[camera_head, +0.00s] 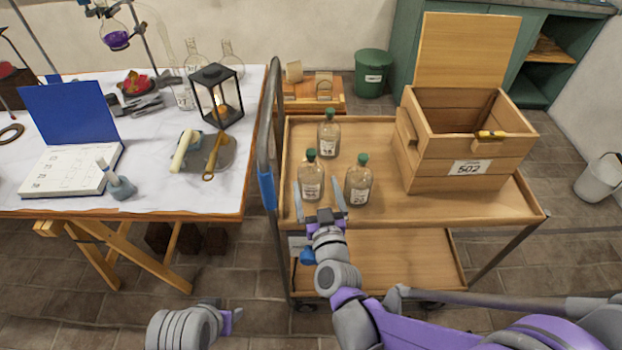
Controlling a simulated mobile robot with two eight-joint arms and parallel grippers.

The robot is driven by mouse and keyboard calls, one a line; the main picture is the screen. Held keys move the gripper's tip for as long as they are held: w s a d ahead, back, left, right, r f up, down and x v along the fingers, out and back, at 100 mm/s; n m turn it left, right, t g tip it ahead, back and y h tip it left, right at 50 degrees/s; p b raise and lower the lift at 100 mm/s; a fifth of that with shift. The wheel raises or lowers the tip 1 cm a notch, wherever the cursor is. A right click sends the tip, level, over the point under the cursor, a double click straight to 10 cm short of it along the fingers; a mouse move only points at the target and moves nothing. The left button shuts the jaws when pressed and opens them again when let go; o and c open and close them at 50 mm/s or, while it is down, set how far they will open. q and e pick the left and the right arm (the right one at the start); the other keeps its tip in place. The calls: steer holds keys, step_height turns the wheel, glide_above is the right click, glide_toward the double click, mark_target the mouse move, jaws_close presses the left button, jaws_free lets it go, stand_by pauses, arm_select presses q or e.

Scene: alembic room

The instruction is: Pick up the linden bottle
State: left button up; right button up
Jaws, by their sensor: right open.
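Three clear glass bottles with green stoppers and white labels stand upright on the wooden cart top: a back bottle (329,136), a front-left bottle (311,172) and a front-right bottle (358,190). The label writing is too small to read, so I cannot tell which is the linden bottle. My right gripper (316,188) is open at the cart's front edge, its fingers pointing away from me. In the picture its fingertips lie on either side of the front-left bottle's lower part; contact cannot be told.
An open wooden crate (457,170) labelled 502 stands on the cart (392,213), right of the bottles. The cart's upright handle (269,130) rises at its left. Left of it, a cluttered white-topped table (215,195) holds a lantern (218,97) near its edge.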

mark_target(311, 173)
steer(key=w, duration=0.2)
steer(key=w+a, duration=0.1)
steer(key=w, duration=0.1)
steer(key=shift+w+r, duration=0.1)
steer(key=shift+w, duration=0.3)
jaws_close()
